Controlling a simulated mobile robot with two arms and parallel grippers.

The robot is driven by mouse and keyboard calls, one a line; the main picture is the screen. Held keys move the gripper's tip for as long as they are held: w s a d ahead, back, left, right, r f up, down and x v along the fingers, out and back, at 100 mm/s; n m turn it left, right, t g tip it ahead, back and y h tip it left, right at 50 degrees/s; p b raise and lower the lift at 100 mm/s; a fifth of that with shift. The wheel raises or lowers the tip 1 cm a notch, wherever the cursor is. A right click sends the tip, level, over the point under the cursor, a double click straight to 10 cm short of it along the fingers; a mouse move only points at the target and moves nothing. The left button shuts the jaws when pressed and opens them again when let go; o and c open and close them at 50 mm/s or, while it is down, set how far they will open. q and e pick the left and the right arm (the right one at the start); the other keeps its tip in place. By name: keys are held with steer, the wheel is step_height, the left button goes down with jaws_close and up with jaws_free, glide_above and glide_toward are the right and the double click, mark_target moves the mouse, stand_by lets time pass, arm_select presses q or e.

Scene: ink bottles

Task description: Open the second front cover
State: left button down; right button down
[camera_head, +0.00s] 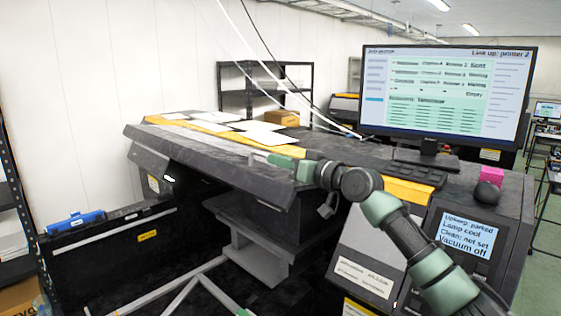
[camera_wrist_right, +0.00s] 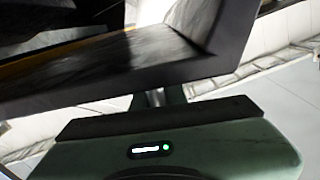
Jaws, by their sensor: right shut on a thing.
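The wide printer has a long dark front cover (camera_head: 225,163) running along its front, below the flat bed with white sheets (camera_head: 215,124). My right gripper (camera_head: 258,155) reaches from the right to the cover's right end and is shut on its edge. In the right wrist view the dark cover's edge (camera_wrist_right: 130,78) crosses just ahead of the gripper (camera_wrist_right: 155,98); its fingers are mostly hidden. The cover looks raised, with open space under it. I cannot tell which cover counts as the second. My left gripper is not in view.
A monitor (camera_head: 445,92) and keyboard (camera_head: 405,171) stand at the printer's right end, above a small status screen (camera_head: 466,233). A black unit (camera_head: 110,245) with a blue item (camera_head: 75,221) is at the lower left. Shelving (camera_head: 265,88) stands behind.

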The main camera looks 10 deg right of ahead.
mark_target(276, 182)
steer(key=shift+f, duration=0.1)
stand_by(0.5)
steer(key=f+b, duration=0.1)
steer(key=f, duration=0.1)
steer(key=f+n+b, duration=0.1)
steer(key=b, duration=0.1)
steer(key=a+f+n+b, duration=0.1)
steer(key=f+b, duration=0.1)
steer(key=shift+s+a+f, duration=0.1)
steer(key=shift+s+f, duration=0.2)
steer(key=shift+s, duration=0.05)
steer(key=c, duration=1.5)
jaws_free()
steer(key=shift+r, duration=0.1)
steer(key=shift+o, duration=0.2)
steer(key=b+v, duration=0.2)
steer(key=v, duration=0.5)
steer(key=shift+b, duration=0.35)
steer(key=shift+s+d, duration=0.2)
steer(key=shift+s, duration=0.15)
